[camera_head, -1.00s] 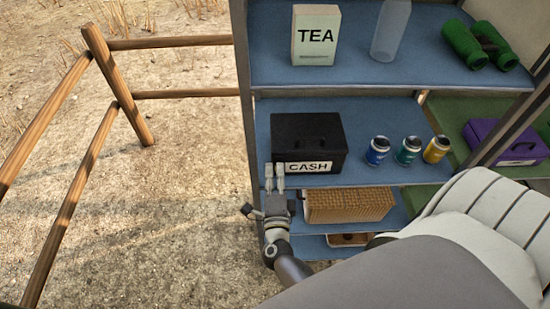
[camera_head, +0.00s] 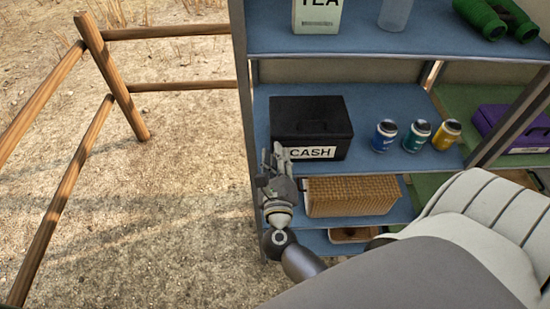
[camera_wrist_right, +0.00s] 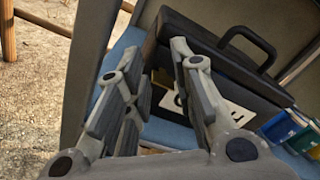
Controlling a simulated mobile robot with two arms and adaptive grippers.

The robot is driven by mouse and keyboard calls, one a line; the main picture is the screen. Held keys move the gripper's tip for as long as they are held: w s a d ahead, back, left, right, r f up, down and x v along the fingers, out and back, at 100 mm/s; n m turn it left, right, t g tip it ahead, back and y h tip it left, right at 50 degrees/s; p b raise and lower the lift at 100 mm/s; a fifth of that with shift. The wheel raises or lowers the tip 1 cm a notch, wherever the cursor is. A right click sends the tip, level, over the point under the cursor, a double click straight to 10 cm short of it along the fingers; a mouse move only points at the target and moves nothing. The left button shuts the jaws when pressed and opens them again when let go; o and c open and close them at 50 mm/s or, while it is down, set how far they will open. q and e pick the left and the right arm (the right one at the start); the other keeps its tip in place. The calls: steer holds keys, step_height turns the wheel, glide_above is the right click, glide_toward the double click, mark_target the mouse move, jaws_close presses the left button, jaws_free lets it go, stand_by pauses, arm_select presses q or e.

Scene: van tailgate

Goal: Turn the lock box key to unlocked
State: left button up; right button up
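The lock box is a black box labelled CASH (camera_head: 311,122) on the middle blue shelf, lid shut, handle on top. In the wrist view the black box (camera_wrist_right: 205,62) fills the area beyond the fingers. My right gripper (camera_head: 272,152) is at the box's front left corner, pointing at it. In the wrist view its two fingers (camera_wrist_right: 157,52) stand apart, with nothing clearly held between them. A small yellowish patch (camera_wrist_right: 163,79) shows on the box front between the fingers; I cannot tell whether it is the key or lock. My left gripper is not in view.
A blue can (camera_head: 384,136), a green can (camera_head: 416,137) and a yellow can (camera_head: 446,134) stand right of the box. A wicker basket (camera_head: 352,196) is on the shelf below. The shelf's left post (camera_head: 243,110) is close to my gripper. Open ground lies left.

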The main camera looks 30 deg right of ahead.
steer(key=s+a+m+b, duration=0.6)
steer(key=s+m+b, duration=0.1)
steer(key=s+b, duration=0.2)
steer(key=w+a+f+n+t+y, duration=0.1)
steer(key=w+a+f+n+y, duration=0.2)
steer(key=f+n, duration=0.35)
steer(key=w+a+f+n+t+y, duration=0.1)
steer(key=a+f+n+y, duration=0.25)
steer(key=f+n, duration=0.35)
steer(key=s+a+f+n+g+y, duration=0.1)
steer(key=a+f+n+y, duration=0.1)
steer(key=f+n, duration=0.4)
steer(key=s+a+f+n+g+y, duration=0.2)
steer(key=f+n, duration=0.5)
steer(key=f, duration=0.4)
steer(key=shift+a, duration=0.25)
steer(key=shift+y, duration=0.25)
